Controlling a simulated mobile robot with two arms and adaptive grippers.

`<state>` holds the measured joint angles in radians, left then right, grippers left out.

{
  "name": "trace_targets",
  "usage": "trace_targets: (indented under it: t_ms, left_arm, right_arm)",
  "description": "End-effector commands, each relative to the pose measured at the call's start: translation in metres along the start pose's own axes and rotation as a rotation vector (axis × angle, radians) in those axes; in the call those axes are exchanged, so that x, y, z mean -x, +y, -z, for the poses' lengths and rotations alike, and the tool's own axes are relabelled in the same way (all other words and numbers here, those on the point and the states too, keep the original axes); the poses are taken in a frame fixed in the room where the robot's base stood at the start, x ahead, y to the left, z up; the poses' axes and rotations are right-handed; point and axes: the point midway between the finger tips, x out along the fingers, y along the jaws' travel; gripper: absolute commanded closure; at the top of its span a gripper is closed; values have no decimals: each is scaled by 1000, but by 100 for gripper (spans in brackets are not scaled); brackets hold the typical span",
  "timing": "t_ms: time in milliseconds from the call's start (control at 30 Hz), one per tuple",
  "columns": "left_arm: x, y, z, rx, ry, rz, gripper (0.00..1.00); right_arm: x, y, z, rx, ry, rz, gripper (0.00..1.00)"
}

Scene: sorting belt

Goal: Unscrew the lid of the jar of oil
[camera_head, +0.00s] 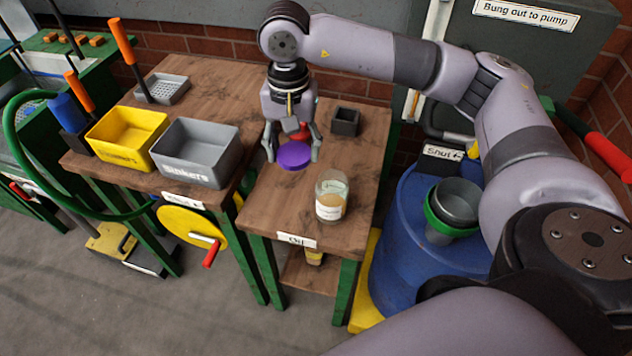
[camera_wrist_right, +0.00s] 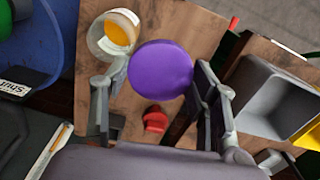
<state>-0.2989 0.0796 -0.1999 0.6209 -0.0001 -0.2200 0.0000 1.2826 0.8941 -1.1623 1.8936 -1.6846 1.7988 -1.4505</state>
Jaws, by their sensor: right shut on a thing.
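The jar of oil (camera_head: 331,196) is clear glass with a white label and yellowish contents. It stands upright near the front of the right-hand wooden table, and its top shows no lid on it. It also shows at the upper left in the right wrist view (camera_wrist_right: 117,36). My right gripper (camera_head: 292,154) points down over the table, behind and left of the jar. It is shut on a round purple lid (camera_head: 294,157), which lies flat between its fingers, apart from the jar. The lid fills the middle of the right wrist view (camera_wrist_right: 160,69). My left gripper is not in view.
A red object (camera_wrist_right: 155,119) stands on the table behind the lid. A small black box (camera_head: 346,121) is at the back right. Yellow (camera_head: 128,158) and grey (camera_head: 197,171) bins stand on the left table. A blue barrel (camera_head: 408,262) is at the right.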

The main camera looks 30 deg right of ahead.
Motion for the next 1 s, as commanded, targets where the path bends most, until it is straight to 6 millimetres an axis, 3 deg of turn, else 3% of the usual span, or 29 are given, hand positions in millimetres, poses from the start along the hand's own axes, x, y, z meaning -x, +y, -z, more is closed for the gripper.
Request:
trace_targets:
  t_ms: [100, 200, 300, 467, 600, 1000]
  left_arm:
    - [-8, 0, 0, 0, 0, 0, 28]
    - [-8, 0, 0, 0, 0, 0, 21]
    - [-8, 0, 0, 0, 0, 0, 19]
    - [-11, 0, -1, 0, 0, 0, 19]
    - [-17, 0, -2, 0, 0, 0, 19]
    - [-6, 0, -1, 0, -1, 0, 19]
  right_arm:
    - [6, 5, 44, -370, -7, -2, 79]
    - [14, 15, 68, -620, -7, -4, 79]
    - [18, 24, 84, -789, -4, -5, 79]
    - [12, 30, 93, -904, -4, -6, 79]
    - [-17, 31, 92, -911, -6, -8, 79]
    - [-115, 31, 92, -909, -4, -6, 79]
